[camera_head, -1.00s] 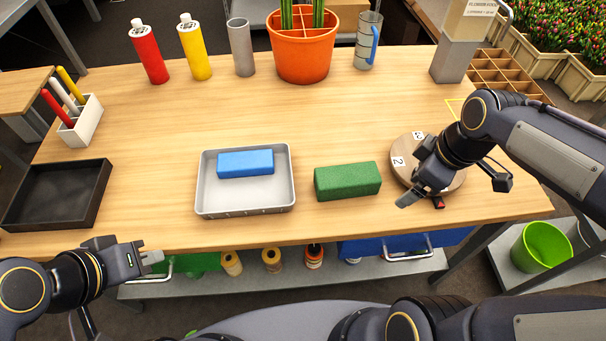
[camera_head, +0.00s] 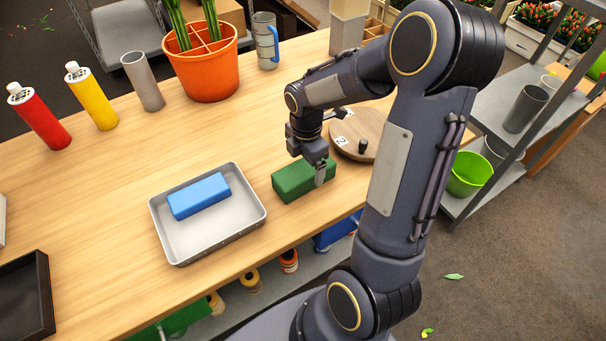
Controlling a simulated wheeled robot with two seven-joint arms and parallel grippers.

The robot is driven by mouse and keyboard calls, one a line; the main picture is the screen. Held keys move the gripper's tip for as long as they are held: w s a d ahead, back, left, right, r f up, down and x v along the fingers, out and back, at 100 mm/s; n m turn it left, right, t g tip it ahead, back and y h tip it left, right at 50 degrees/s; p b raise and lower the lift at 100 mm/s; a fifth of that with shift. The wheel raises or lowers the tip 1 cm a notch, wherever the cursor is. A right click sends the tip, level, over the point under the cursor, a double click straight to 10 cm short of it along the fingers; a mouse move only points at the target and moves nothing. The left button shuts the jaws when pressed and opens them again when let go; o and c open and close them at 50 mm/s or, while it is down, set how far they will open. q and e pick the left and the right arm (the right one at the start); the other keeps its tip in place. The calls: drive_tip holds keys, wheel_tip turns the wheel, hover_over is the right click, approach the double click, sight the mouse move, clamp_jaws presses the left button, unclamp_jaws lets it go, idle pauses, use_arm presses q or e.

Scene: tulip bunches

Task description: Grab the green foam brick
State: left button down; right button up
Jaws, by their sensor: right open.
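The green foam brick (camera_head: 292,182) lies on the wooden table, just right of a grey metal tray (camera_head: 215,243). My right gripper (camera_head: 322,176) points down at the brick's right end. It is open, and one finger shows in front of the brick's near right side. The other finger is hidden, so I cannot tell whether it is past the far side or whether either finger touches the brick. My left gripper is out of view.
A blue brick (camera_head: 199,195) lies in the tray. A round wooden board (camera_head: 362,128) with number labels sits right behind the gripper. Red (camera_head: 40,118) and yellow (camera_head: 92,98) bottles, a grey cylinder (camera_head: 143,82) and an orange pot (camera_head: 208,72) stand at the back. The table's front edge is close.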

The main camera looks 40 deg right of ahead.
drive_tip(key=shift+f, duration=0.6)
drive_tip(key=c, duration=1.1)
drive_tip(key=shift+o, duration=0.2)
drive_tip(key=shift+r, duration=0.15)
